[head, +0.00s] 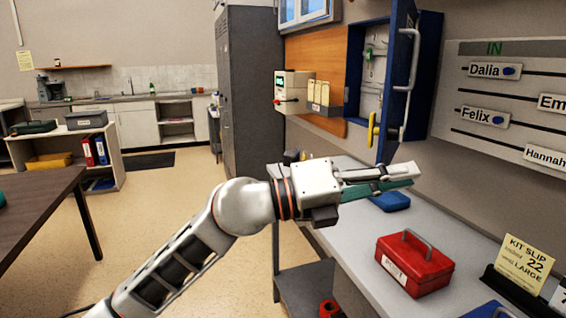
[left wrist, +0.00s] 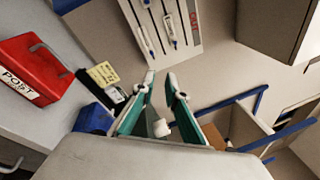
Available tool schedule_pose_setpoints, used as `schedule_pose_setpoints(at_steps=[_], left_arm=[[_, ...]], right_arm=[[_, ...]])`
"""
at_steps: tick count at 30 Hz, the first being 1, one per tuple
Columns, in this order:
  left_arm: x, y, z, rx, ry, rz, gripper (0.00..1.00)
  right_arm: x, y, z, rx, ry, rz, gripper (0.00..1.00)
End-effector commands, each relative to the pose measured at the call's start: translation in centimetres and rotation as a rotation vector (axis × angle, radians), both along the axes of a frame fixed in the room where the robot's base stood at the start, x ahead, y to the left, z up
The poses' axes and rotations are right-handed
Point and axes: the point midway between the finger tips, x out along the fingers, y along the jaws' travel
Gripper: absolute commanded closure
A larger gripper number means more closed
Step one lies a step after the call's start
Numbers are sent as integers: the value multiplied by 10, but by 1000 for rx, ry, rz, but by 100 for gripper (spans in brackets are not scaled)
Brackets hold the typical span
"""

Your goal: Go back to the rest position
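My left arm comes in from the lower left in the head view. My left gripper (head: 400,177) is raised above the grey counter (head: 345,235), in front of the open blue cabinet. In the left wrist view the two teal-padded fingers of my left gripper (left wrist: 161,77) stand apart, and I see nothing held between them. A small white shape shows between the fingers lower down; I cannot tell what it is. My right gripper is in neither view.
A red box (head: 415,266) with a handle and a blue item (head: 390,201) lie on the counter. A kit slip card (head: 525,263) stands at right. The blue cabinet door (head: 416,80) is swung open. A name board (head: 510,95) hangs at right. Open floor (head: 150,215) lies at left.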

Motion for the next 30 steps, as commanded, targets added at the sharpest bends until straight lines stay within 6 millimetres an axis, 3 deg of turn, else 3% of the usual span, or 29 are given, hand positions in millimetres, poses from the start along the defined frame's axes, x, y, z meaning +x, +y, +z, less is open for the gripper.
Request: schedule_pose_setpoints(at_steps=[8,14,17,23,26,30], left_arm=[[15,54,-41,-346,370,-1,87],[39,111,-94,-586,646,96,87],[50,144,-133,-695,786,172,87],[55,212,-236,-883,1078,374,87],[44,246,-296,-956,1223,496,87],[13,288,-378,-1027,1412,665,87]], right_arm=[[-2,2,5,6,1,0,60],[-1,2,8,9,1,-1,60],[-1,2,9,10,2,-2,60],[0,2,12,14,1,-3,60],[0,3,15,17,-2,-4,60],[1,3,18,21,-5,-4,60]])
